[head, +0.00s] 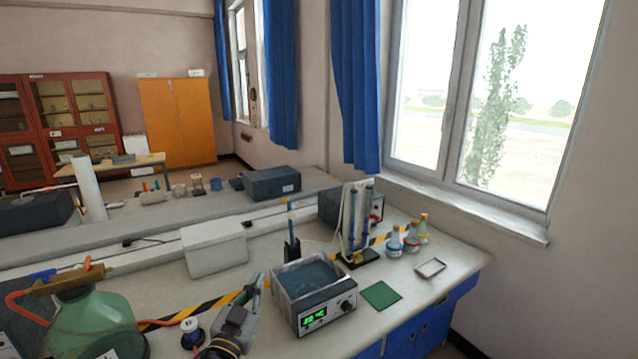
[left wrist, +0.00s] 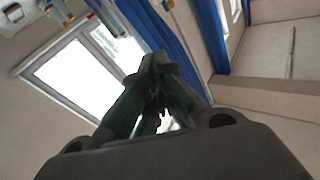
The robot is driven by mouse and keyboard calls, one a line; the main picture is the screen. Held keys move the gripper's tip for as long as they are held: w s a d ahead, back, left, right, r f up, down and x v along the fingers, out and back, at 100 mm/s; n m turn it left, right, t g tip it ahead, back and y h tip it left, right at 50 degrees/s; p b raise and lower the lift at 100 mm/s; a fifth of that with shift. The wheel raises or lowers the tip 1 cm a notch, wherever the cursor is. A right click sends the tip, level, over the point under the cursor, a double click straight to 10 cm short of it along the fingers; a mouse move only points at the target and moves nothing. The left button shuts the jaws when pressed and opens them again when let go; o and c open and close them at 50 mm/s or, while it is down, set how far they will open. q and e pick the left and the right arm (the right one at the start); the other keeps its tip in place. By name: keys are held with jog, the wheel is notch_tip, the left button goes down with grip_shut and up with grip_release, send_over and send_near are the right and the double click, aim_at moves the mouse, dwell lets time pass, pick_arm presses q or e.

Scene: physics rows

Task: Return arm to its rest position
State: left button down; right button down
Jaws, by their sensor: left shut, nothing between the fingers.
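My left gripper (head: 257,284) is in the lower middle of the head view, above the bench and just left of the water bath (head: 315,285). Its fingers point up and are shut with nothing between them. In the left wrist view the closed fingers (left wrist: 158,65) show dark green against the window and blue curtain. My left forearm runs down out of the bottom of the head view. My right gripper is not in either view.
A green glass jug (head: 95,320) stands at the left. A green square mat (head: 381,295), a small tray (head: 430,268) and stoppered flasks (head: 394,243) lie to the right. A burette stand (head: 358,225) and grey box (head: 214,243) are behind. The bench's front right is clear.

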pick_arm(q)
jog(key=s+a+f+n+g+y, duration=0.2)
jog(key=s+a+f+g+y, duration=0.15)
jog(key=f, duration=0.35)
jog(key=s+a+f+n+g+y, duration=0.2)
jog(key=s+a+f+g, duration=0.25)
jog(key=f, duration=0.35)
jog(key=s+f+m+g+h, duration=0.1)
jog(key=s+f+g, duration=0.3)
jog(key=s, duration=0.5)
jog(key=s+f+g+h, duration=0.1)
jog(key=s+f+g, duration=0.35)
jog(key=s, duration=0.35)
notch_tip(320, 180, down, 33)
jog(key=s, duration=0.3)
jog(key=s+a+f+g, duration=0.1)
jog(key=s+a+f, duration=0.2)
jog(key=s+f, duration=1.7)
jog(key=shift+s+a+m+g, duration=0.15)
jog(key=shift+s+m+g, duration=0.2)
jog(key=shift+s, duration=0.85)
